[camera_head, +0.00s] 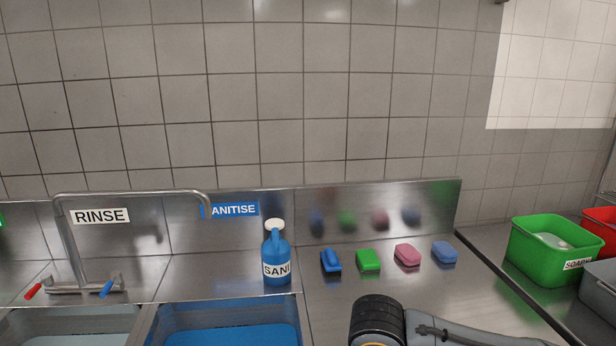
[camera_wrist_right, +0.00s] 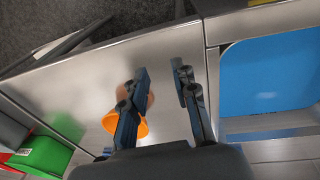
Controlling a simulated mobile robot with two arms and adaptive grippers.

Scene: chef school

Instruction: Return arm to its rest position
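My right arm (camera_head: 462,335) comes into the head view at the bottom right, with a black joint (camera_head: 378,318) above the steel counter. The right gripper is below the head view's edge. In the right wrist view, its two dark fingers (camera_wrist_right: 160,74) are apart with nothing gripped between them, over the bare steel counter (camera_wrist_right: 85,80). An orange rounded thing (camera_wrist_right: 139,125) shows partly behind one finger; I cannot tell what it is. My left arm and gripper are in neither view.
A blue sanitiser bottle (camera_head: 277,257) stands behind the blue basin (camera_head: 240,336). Blue (camera_head: 331,262), green (camera_head: 368,260), pink (camera_head: 407,254) and another blue (camera_head: 445,252) cleaning item line the back counter. A tap (camera_head: 130,195) is left; a green crate (camera_head: 530,255) is right.

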